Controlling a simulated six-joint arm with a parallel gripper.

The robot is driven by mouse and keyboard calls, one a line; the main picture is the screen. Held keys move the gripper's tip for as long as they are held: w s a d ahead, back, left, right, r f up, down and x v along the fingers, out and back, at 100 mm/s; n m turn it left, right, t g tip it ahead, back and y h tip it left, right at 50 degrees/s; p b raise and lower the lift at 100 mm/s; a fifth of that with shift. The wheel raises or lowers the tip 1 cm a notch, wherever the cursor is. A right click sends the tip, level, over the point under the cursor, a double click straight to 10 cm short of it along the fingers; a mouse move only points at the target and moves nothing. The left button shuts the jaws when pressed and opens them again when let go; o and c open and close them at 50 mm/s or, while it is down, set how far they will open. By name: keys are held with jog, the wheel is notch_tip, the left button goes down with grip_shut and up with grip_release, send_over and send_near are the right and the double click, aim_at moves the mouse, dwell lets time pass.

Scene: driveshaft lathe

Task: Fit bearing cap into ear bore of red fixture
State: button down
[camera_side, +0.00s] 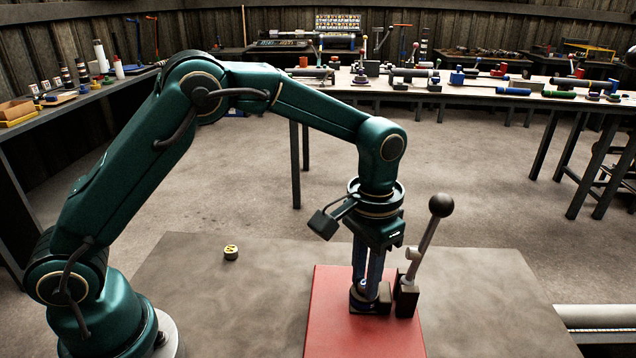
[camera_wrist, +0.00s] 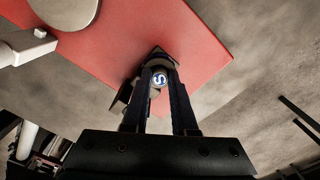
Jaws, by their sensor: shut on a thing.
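The red fixture has a flat red plate (camera_side: 328,312) on the table, which also fills the top of the wrist view (camera_wrist: 112,38). A dark fixture part (camera_side: 362,304) stands on the plate. My gripper (camera_side: 369,288) points straight down at this part, with its fingertips right at its top. In the wrist view my gripper (camera_wrist: 160,82) is shut on the bearing cap (camera_wrist: 159,79), a small round piece with a blue face and a white mark. The cap lies at the dark part. The ear bore is hidden, so I cannot tell how deep the cap sits.
A lever with a black ball knob (camera_side: 440,205) rises close to the right of my gripper. A small brass-coloured round piece (camera_side: 231,252) lies on the grey table (camera_side: 200,305) to the left. The table around the plate is otherwise clear. Cluttered benches stand behind.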

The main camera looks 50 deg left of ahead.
jog(key=shift+r, duration=0.25)
jog(key=c, duration=0.6)
grip_release()
jog(key=shift+c, duration=0.2)
jog(key=shift+r, duration=2.6)
